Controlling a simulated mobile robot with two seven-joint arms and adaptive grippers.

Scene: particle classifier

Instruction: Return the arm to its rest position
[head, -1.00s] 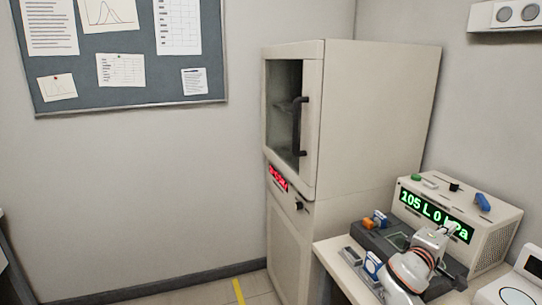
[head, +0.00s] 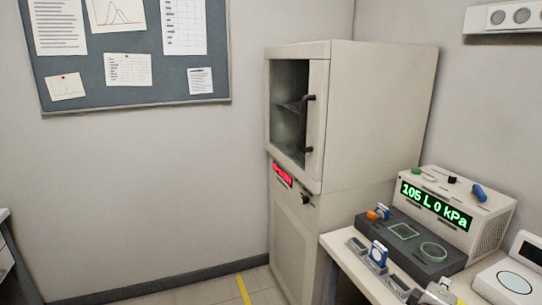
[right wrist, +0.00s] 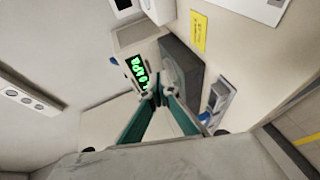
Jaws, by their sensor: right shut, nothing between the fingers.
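My right gripper (head: 441,288) shows only in part at the bottom edge of the head view, low at the front of the bench and apart from the classifier devices. In the right wrist view its two green fingers (right wrist: 162,92) run together at the tips with nothing held between them. Most of my right arm is outside the head view. My left gripper is in neither view.
A tall beige cabinet (head: 375,120) stands left of the bench.

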